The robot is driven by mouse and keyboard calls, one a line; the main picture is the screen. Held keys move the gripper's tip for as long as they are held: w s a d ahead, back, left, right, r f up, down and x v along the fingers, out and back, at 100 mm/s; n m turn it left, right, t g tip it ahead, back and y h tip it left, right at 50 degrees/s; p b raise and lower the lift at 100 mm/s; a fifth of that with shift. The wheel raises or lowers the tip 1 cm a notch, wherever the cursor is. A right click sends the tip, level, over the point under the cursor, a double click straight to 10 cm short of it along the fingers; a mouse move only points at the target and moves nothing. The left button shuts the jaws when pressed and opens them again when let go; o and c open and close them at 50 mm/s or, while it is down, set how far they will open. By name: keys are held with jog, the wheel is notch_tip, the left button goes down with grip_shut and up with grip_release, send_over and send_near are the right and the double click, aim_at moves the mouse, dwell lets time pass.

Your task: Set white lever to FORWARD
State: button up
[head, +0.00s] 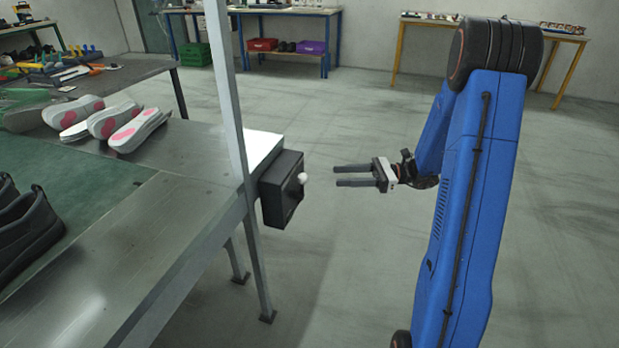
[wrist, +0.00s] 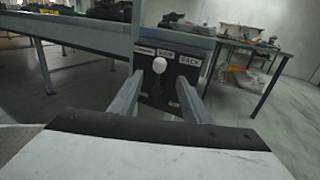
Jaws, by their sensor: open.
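The white lever (head: 302,177) sticks out of a black control box (head: 282,190) on the end of the metal table. In the wrist view its round white knob (wrist: 159,64) lies below the row of labels, near the middle label (wrist: 167,53). The right label (wrist: 190,60) reads BACK; the left label (wrist: 145,49) is too blurred to read surely. My gripper (head: 336,176) is open and empty, pointing at the lever with a gap between. In the wrist view the knob appears between my two fingers (wrist: 160,78), not touched.
A metal post (head: 228,100) rises beside the box. The table (head: 190,205) carries pale shoe soles (head: 135,130) and black shoes (head: 25,225). The floor around my arm is clear. Other tables stand at the back.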

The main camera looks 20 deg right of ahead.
jog(key=x, duration=1.1)
grip_shut()
jog(key=shift+w, duration=0.1)
